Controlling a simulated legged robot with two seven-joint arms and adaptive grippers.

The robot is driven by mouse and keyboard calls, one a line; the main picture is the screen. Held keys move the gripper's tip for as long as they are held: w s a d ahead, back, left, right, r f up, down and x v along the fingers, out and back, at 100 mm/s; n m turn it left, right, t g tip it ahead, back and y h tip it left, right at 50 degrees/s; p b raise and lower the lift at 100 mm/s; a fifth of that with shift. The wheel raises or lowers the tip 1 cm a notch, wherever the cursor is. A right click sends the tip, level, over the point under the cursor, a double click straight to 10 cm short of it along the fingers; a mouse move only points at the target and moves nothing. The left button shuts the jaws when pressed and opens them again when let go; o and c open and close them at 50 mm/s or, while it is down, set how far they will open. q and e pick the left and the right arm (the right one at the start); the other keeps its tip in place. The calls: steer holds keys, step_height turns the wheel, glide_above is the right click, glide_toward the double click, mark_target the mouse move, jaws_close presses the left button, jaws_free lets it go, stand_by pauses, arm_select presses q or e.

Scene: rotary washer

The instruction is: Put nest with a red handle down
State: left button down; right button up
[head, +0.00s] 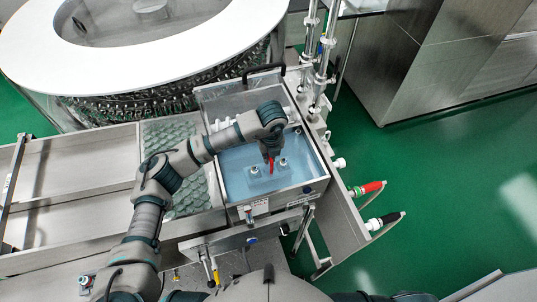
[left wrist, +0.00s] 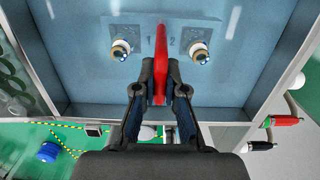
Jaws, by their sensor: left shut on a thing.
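My left gripper (head: 270,153) is above the blue basin (head: 235,190), shut on the upright red handle (head: 271,167). In the left wrist view the red handle (left wrist: 160,50) stands between the closed fingers (left wrist: 160,82). The handle belongs to a pale, see-through nest with a round white fitting on each side, left (left wrist: 121,50) and right (left wrist: 199,52). The nest is over the basin's floor, inside its walls. I cannot tell whether it touches the floor. My right gripper is not in view.
A metal tray of clear glass pieces (head: 180,140) adjoins the basin on the left. The round white-rimmed washer (head: 40,62) stands behind. Steel pipes (head: 322,60) rise at the basin's back right. Red (head: 368,188) and black (head: 385,220) hose handles stick out right.

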arm_select(q)
steer(key=shift+w+a+g, duration=0.15)
steer(key=shift+w+g, duration=0.45)
steer(key=shift+s+f+b, duration=0.1)
steer(key=shift+f+b, duration=0.6)
steer(key=shift+f, duration=0.7)
steer(key=c, duration=1.2)
jaws_free()
steer(key=shift+c, duration=0.2)
steer(key=shift+r, duration=0.15)
step_height(320, 180, up, 7)
steer(key=shift+r+b, duration=0.15)
steer(key=shift+b, duration=0.5)
